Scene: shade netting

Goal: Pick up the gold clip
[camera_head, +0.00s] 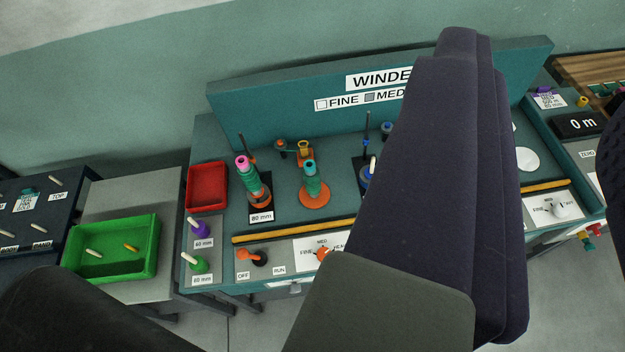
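A small gold piece (131,247) lies in the green tray (152,268) at the lower left, beside a cream peg (94,252). It is too small here to tell its exact shape. A large dark purple form with a grey-olive base, which looks like my gripper (462,45), rises through the right middle of the view, well right of the tray. No gap between fingertips can be made out, and I see nothing held. It hides part of the winder bench.
The teal winder bench (290,225) carries thread cones, a red tray (207,187), knobs and a long yellow bar (290,229). Purple (199,227) and green (196,263) pegged stands are right of the green tray. A dark labelled panel (40,215) stands left. A meter box (582,123) stands right.

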